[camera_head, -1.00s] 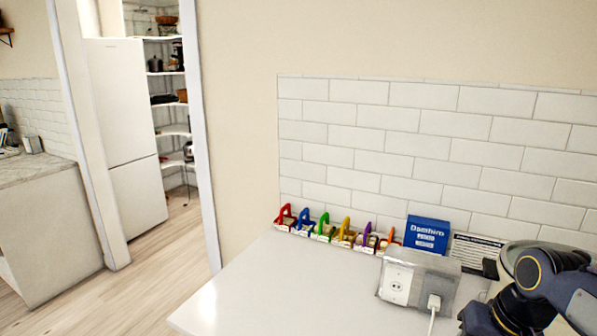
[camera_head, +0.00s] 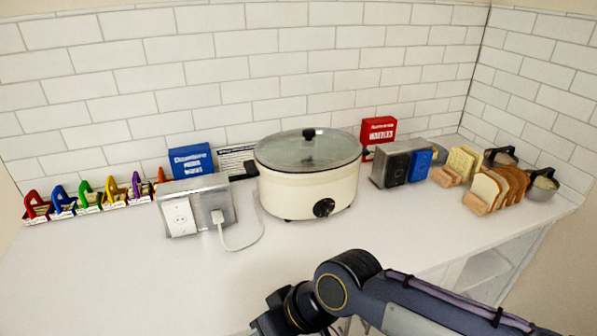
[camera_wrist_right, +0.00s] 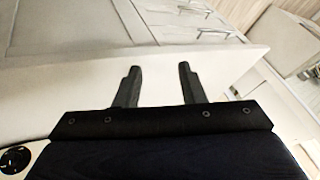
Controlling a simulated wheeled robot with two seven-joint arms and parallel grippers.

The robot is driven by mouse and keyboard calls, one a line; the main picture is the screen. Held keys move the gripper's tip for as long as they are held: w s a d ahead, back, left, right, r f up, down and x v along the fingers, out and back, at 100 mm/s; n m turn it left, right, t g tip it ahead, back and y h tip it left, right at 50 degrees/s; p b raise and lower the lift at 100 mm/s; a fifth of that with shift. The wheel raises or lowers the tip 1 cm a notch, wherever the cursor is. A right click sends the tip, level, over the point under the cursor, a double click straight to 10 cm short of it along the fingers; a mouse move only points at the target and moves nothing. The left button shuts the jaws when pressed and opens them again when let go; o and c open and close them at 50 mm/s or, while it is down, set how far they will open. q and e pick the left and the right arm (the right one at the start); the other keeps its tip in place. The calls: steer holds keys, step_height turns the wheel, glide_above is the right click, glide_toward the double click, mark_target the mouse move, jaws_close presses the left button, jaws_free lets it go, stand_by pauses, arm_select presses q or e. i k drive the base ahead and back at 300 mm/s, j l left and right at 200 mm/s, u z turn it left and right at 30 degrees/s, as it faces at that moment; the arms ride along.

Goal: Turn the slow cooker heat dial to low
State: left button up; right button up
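The slow cooker (camera_head: 300,188), cream with a glass lid and black knob, stands on the white counter by the tiled back wall. Its black heat dial (camera_head: 323,208) is on the front, facing me; its setting is too small to read. My right arm comes in from the lower right of the head view, in front of and below the cooker. The right gripper (camera_wrist_right: 158,86) shows in the right wrist view with its two black fingers apart and nothing between them. My left gripper is not in view.
A grey outlet box (camera_head: 206,208) with a plugged-in white cord stands left of the cooker. Colourful padlock-like items (camera_head: 88,196) line the left. Right are a red box (camera_head: 377,132), toaster-like unit (camera_head: 396,166) and bread slices (camera_head: 490,190). Counter in front of the dial is clear.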

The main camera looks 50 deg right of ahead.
mark_target(326, 208)
steer(key=z, duration=1.7)
steer(key=i+j+u, duration=0.1)
steer(key=i+j, duration=0.25)
